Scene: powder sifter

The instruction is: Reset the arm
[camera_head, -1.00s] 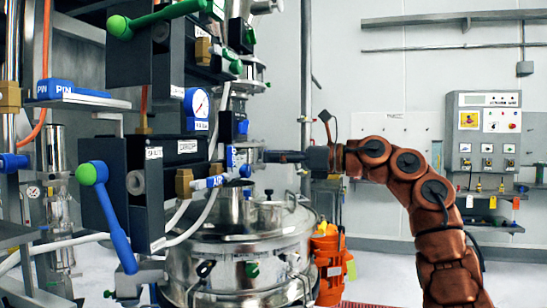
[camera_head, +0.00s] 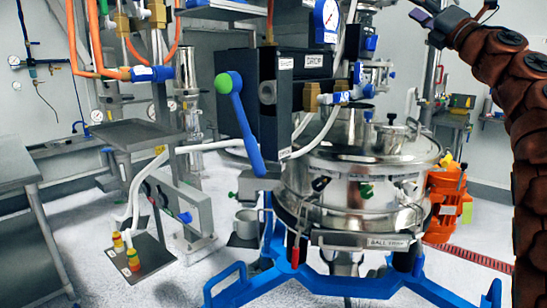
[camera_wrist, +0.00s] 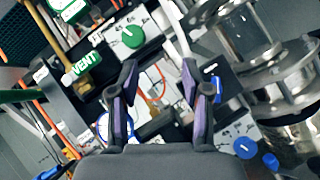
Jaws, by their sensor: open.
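My gripper (camera_head: 424,18) is at the top right of the head view, at the end of my brown arm (camera_head: 522,110). Its fingertips are small there and lie near the upper column of the powder sifter. In the wrist view my gripper (camera_wrist: 158,82) shows two dark fingers with purple pads, spread apart with nothing between them. Beyond them are a green knob (camera_wrist: 132,36), a VENT label (camera_wrist: 85,64) and a blue-rimmed gauge (camera_wrist: 128,126). The steel sifter vessel (camera_head: 360,170) stands below and left of my arm in the head view.
A lever (camera_head: 240,125) with a green knob and blue handle juts out left of the vessel. An orange motor (camera_head: 447,195) sits at its right, near my arm. Blue legs (camera_head: 380,284) spread over the floor. Open floor (camera_head: 110,215) lies at the left.

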